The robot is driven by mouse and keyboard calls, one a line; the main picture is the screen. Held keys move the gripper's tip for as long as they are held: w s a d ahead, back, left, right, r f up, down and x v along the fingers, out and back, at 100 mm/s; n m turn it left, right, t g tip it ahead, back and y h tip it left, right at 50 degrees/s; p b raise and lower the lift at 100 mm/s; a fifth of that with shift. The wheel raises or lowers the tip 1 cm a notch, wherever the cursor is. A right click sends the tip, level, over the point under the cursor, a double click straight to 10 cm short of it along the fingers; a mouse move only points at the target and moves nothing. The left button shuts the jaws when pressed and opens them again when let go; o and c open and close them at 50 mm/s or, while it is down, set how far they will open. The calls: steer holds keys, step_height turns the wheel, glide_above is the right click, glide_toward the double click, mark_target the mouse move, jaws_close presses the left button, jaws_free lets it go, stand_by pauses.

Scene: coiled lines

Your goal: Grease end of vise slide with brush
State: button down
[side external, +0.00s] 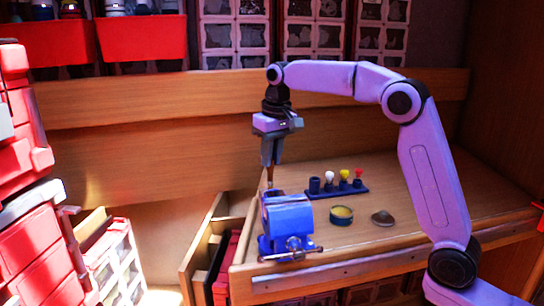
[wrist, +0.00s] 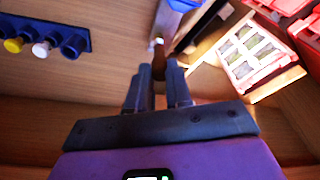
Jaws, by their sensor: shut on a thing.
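My gripper (side external: 270,163) is shut on a thin brown brush (side external: 270,178), pointing down. In the wrist view the brush (wrist: 159,68) stands between my fingers (wrist: 159,72), with a pale tip at its far end. The blue vise (side external: 288,222) is at the table's front left corner; part of it shows in the wrist view (wrist: 184,4). In the side view the tip is just above the vise's rear end; I cannot tell if it touches. The grease tin (side external: 341,215), with yellowish content, stands open right of the vise.
A blue rack (side external: 350,191) behind the tin holds white, yellow and red-topped items and an empty-looking socket at its left. A round lid (side external: 382,218) lies right of the tin. An open drawer (side external: 215,245) juts out left of the table.

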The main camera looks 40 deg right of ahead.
steer(key=shift+w+d, duration=0.1)
steer(key=shift+w, duration=0.1)
stand_by(0.3)
steer(key=shift+w+d, duration=0.25)
steer(key=shift+w, duration=0.3)
steer(key=shift+w+d+f, duration=0.1)
steer(key=shift+w+f, duration=0.05)
stand_by(0.5)
steer(key=shift+s+a, duration=0.35)
steer(key=shift+s, duration=0.3)
steer(key=shift+s+a, duration=0.3)
steer(key=shift+s, duration=0.35)
steer(key=shift+s+a, duration=0.1)
steer(key=shift+s, duration=0.05)
stand_by(0.5)
